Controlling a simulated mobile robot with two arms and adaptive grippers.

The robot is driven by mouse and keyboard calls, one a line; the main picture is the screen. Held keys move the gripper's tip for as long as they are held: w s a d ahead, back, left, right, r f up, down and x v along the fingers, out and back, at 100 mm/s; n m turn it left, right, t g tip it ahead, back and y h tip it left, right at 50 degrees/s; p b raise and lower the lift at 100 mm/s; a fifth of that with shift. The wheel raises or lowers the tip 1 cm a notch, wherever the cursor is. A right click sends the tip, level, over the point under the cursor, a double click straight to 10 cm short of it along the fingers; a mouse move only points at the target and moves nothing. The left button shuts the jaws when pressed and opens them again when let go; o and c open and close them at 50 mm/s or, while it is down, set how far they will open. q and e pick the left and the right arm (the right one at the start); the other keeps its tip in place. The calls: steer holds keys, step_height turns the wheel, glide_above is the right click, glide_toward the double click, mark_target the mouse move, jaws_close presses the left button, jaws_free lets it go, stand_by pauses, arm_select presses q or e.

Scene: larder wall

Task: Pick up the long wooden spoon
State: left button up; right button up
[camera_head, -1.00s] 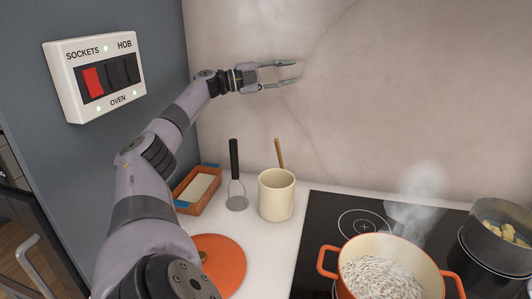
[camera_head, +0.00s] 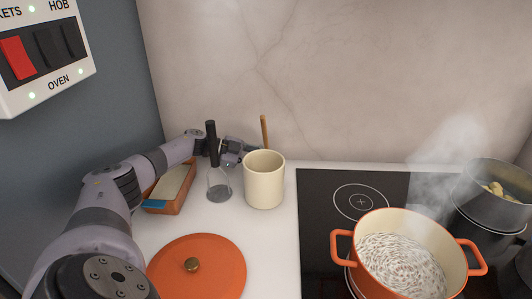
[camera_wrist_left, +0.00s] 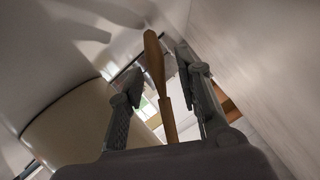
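The long wooden spoon shows in the head view as a brown handle (camera_head: 264,131) rising at the back rim of a cream crock (camera_head: 264,184). I cannot tell whether it stands in the crock or behind it. My left gripper (camera_head: 252,147) is low by the wall, behind a black-handled masher (camera_head: 211,145) and beside the crock; its fingertips are partly hidden. In the left wrist view the spoon (camera_wrist_left: 155,70) lies between the two fingers (camera_wrist_left: 160,82), with a gap visible on each side. The gripper is open. My right gripper is out of view.
An orange lid (camera_head: 197,268) lies in front. A terracotta dish (camera_head: 171,189) stands at left, partly behind my arm. An orange pot (camera_head: 344,243) and a steaming grey pan (camera_head: 485,205) sit on the black hob (camera_head: 318,215) at right. The wall (camera_head: 340,80) is close behind.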

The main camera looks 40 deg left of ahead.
arm_select(q)
steer(key=x, duration=0.3)
steer(key=shift+w+d+f+b, duration=0.1)
steer(key=shift+w+d+b, duration=0.1)
steer(key=shift+d+b, duration=0.2)
steer(key=shift+w+d, duration=0.1)
steer(key=shift+w, duration=0.05)
steer(key=shift+c, duration=1.4)
jaws_close()
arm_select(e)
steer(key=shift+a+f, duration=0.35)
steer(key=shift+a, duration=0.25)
